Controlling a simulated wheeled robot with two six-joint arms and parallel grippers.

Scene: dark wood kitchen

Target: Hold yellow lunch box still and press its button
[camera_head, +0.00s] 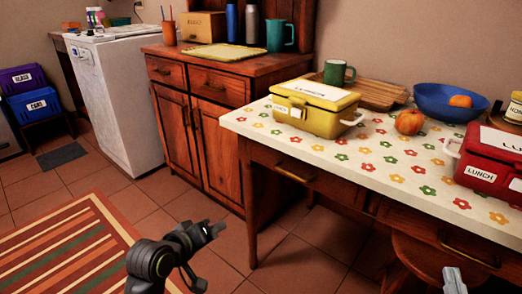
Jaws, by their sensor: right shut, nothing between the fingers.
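The yellow lunch box (322,121) stands upright and closed on the flowered tablecloth, near the table's left end. My right gripper (455,279) is shut and empty at the bottom right, before the table's drawers, far from the box.
A red lunch box (478,173) stands at the table's right. A tangerine-like fruit (409,122), blue bowl (448,103), wooden tray (372,94) and green mug (338,72) are behind or right of the yellow box. A stool (432,258) is under the table. The cloth's front is clear.

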